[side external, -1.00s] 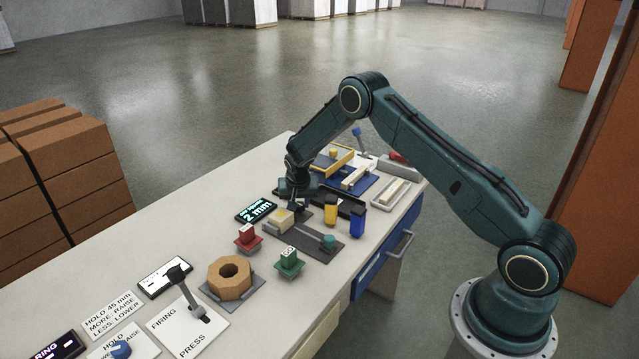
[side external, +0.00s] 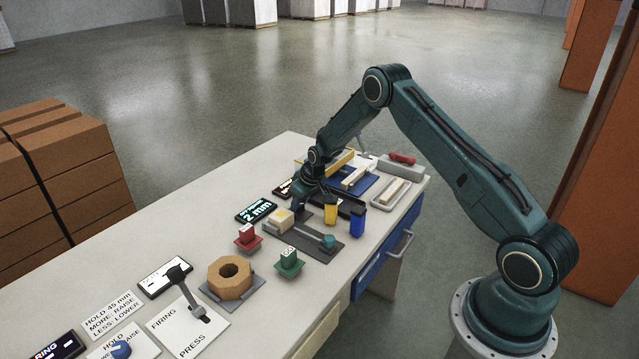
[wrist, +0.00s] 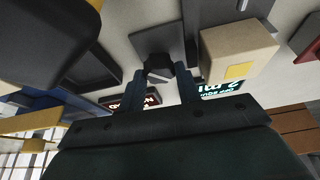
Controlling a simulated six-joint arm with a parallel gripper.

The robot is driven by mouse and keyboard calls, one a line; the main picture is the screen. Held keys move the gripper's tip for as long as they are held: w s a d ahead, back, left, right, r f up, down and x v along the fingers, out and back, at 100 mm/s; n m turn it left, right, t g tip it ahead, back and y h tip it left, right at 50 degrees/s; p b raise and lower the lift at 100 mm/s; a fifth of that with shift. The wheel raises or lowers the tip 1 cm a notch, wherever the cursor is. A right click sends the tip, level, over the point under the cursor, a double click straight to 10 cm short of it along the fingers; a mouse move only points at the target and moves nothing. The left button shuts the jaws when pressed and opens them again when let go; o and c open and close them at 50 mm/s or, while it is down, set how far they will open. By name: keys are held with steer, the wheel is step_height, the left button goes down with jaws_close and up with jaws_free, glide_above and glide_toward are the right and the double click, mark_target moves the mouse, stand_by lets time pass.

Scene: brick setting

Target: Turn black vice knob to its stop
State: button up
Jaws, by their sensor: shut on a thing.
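The black vice knob (wrist: 158,69) shows in the wrist view on a dark grey plate (wrist: 152,42). My gripper (wrist: 160,80) is shut on it, with one finger on each side. In the side view my gripper (side external: 300,206) reaches down at a tilt behind the vice area and hides the knob. The pale block (side external: 279,220) of the vice sits just left of my fingers on a long grey base; it also shows in the wrist view (wrist: 238,52) with a yellow square on its face.
A display reading 2 mm (side external: 256,210) lies left of the vice. Red (side external: 247,238) and green (side external: 289,263) buttons stand in front of it. Yellow (side external: 331,211) and blue (side external: 357,221) blocks stand close on the right. A yellow-edged tray lies behind my gripper.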

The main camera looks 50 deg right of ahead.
steer(key=n+y, duration=0.1)
steer(key=n, duration=0.3)
steer(key=shift+d+n+y, duration=0.15)
steer(key=shift+n+y, duration=0.15)
steer(key=shift+y, duration=0.1)
steer(key=n+g+y, duration=0.1)
steer(key=n, duration=0.3)
steer(key=shift+d, duration=0.1)
steer(key=o, duration=1)
steer(key=shift+c, duration=0.2)
steer(key=shift+r, duration=0.15)
steer(key=v, duration=1.3)
steer(key=shift+d+r, duration=0.3)
